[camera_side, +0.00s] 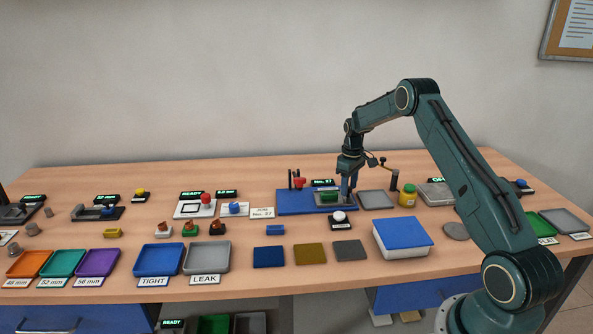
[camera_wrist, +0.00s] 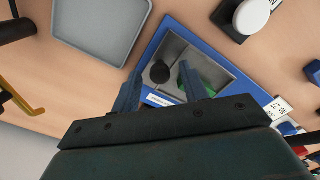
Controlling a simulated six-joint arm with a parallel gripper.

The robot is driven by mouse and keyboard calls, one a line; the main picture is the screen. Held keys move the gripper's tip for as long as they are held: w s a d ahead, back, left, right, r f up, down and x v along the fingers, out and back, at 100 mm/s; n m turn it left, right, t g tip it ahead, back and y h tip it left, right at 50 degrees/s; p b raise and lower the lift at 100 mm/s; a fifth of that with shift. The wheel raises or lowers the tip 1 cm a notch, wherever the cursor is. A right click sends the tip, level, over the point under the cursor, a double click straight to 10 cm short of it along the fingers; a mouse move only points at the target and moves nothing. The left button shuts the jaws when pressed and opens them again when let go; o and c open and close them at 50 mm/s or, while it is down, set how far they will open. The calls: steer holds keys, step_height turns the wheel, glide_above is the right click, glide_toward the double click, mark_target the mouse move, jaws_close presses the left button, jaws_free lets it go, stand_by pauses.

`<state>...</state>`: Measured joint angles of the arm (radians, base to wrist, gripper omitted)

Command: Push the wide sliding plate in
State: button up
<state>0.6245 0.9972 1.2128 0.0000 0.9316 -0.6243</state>
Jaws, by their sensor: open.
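The blue base (camera_side: 285,205) stands at the back of the table, right of centre. On its right part is a grey sliding plate or tray (camera_side: 320,204), which also shows in the wrist view (camera_wrist: 205,57) inside the blue border. A green block (camera_wrist: 200,88) lies in it, partly hidden by a finger. My gripper (camera_side: 346,194) points down at the right end of this grey part. In the wrist view my gripper (camera_wrist: 158,80) is open, its two fingers apart on either side of a dark round knob (camera_wrist: 159,71). I cannot tell whether they touch it.
A grey tray (camera_side: 376,200) lies just right of the base, with a yellow jar (camera_side: 407,196) beyond it. A white push button (camera_side: 338,219) stands close in front.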

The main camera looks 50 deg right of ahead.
jaws_close()
glide_above(315, 201)
steer(key=shift+w+d, duration=0.2)
steer(key=shift+w, duration=0.1)
stand_by(0.4)
jaws_free()
steer(key=shift+a, duration=0.1)
steer(key=shift+r, duration=0.15)
